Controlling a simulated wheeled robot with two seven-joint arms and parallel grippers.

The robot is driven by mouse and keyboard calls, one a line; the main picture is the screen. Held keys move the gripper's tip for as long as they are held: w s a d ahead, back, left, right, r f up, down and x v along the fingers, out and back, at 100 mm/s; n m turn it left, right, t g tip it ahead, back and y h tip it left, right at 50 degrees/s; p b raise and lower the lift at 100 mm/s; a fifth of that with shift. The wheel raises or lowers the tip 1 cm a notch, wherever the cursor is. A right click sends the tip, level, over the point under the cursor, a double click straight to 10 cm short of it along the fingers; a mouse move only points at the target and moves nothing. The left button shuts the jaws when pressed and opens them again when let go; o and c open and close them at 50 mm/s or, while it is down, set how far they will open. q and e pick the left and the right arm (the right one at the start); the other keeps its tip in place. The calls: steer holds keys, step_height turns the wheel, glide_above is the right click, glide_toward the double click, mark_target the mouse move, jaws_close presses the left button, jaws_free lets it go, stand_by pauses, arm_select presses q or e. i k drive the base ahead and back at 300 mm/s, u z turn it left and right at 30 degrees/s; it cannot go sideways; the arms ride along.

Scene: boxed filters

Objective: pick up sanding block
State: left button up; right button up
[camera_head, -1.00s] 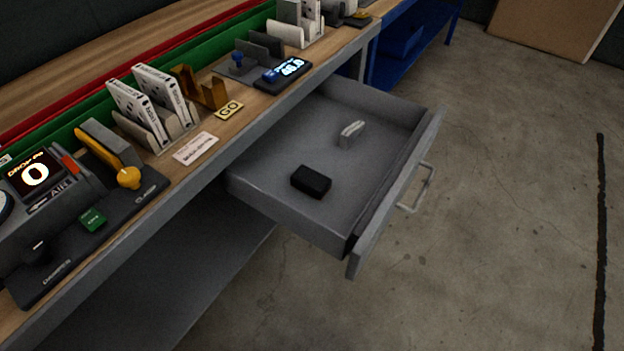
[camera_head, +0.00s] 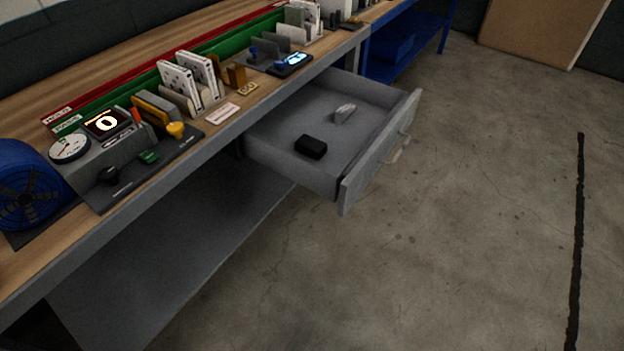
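A small black block (camera_head: 311,147), which looks like the sanding block, lies flat in the open grey drawer (camera_head: 290,122) under the workbench. It sits toward the drawer's near left part. A small pale curved object (camera_head: 345,112) lies behind it, toward the drawer's right side, apart from it. Neither of my grippers shows in the head view.
The concrete floor (camera_head: 450,230) is clear.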

mark_target(309, 146)
steer(key=k, duration=0.3)
steer(key=z, duration=1.45)
steer(key=i, duration=2.45)
steer(key=u, duration=3.7)
